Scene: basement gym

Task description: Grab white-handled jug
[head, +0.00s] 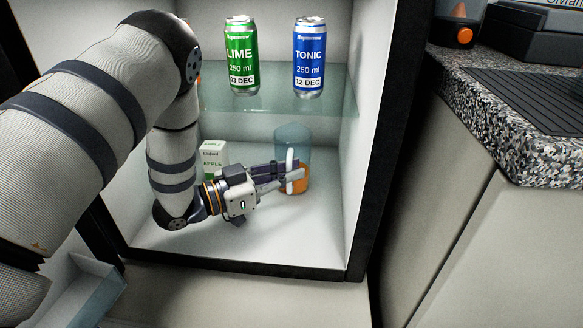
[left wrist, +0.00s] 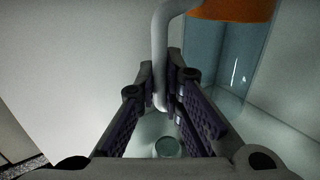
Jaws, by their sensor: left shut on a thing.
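The jug (head: 293,143) is clear and bluish with orange content low inside and a white handle (head: 290,160). It stands in the lower compartment of the open fridge, below the glass shelf. My left gripper (head: 290,174) reaches in from the left and is shut on the white handle. In the left wrist view the handle (left wrist: 160,60) runs down between the two finger pads, and the jug's clear wall (left wrist: 215,65) shows behind it at the right. Part of the jug is hidden by the gripper. My right gripper is not in view.
An apple carton (head: 213,157) stands behind my left arm. The fridge's right wall (head: 368,140) is close to the jug. A speckled counter (head: 480,110) is at the right.

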